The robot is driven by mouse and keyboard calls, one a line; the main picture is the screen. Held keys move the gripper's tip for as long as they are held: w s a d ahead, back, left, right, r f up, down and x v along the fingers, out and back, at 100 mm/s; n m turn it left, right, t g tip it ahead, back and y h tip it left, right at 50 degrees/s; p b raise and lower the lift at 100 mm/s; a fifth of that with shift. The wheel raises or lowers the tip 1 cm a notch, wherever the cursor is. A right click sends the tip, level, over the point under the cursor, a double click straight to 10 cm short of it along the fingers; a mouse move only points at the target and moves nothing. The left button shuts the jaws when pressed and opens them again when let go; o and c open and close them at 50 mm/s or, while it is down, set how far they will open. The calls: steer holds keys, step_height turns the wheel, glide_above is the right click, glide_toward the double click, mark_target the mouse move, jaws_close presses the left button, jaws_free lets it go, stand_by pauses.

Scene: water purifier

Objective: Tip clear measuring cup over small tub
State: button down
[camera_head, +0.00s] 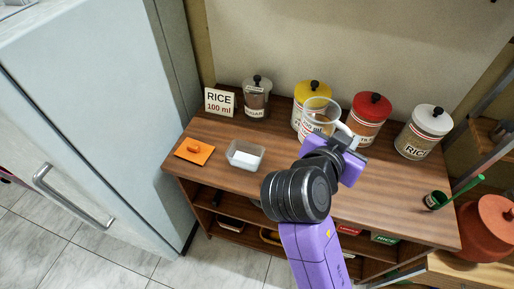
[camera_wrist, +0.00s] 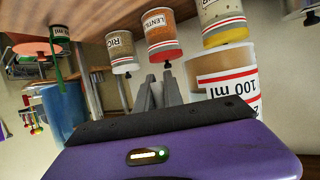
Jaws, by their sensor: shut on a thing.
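The clear measuring cup (camera_head: 318,118), with a red stripe, is held by its handle in my gripper (camera_head: 346,140). The cup looks about upright, in front of the yellow-lidded jar. It shows close up in the wrist view (camera_wrist: 228,75), where a "100 ml" marking appears upside down, as the jars do. The gripper fingers (camera_wrist: 160,92) are shut at the cup's handle side. The cup's contents cannot be told. The small tub (camera_head: 245,155), clear and open, stands on the counter to the left of the cup, apart from it.
A "RICE 100 ml" card (camera_head: 219,103), a sugar jar (camera_head: 257,98), a yellow-lidded jar (camera_head: 313,90), a red-lidded jar (camera_head: 370,120) and a rice jar (camera_head: 416,138) line the back. A green-handled scoop (camera_head: 436,200) is at right.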

steer(key=a+f+n+t+y, duration=0.1)
steer(key=a+f+n+y, duration=0.1)
steer(key=a, duration=0.5)
steer(key=a+f+n+t+y+b, duration=0.1)
steer(key=a+f+n+y, duration=0.2)
steer(key=a+f, duration=0.4)
steer(key=w+a+f+n+t+y+b, duration=0.1)
steer(key=a+f+n+y, duration=0.2)
steer(key=a, duration=0.6)
step_height(320, 180, down, 2)
steer(key=shift+a+f+y, duration=0.1)
steer(key=shift+f+y, duration=0.15)
steer(key=shift+y, duration=0.35)
steer(key=shift+w+a+r+n+y, duration=0.2)
steer(key=shift+a+n+y, duration=0.1)
steer(key=shift+a+n, duration=0.1)
steer(key=shift+r, duration=0.15)
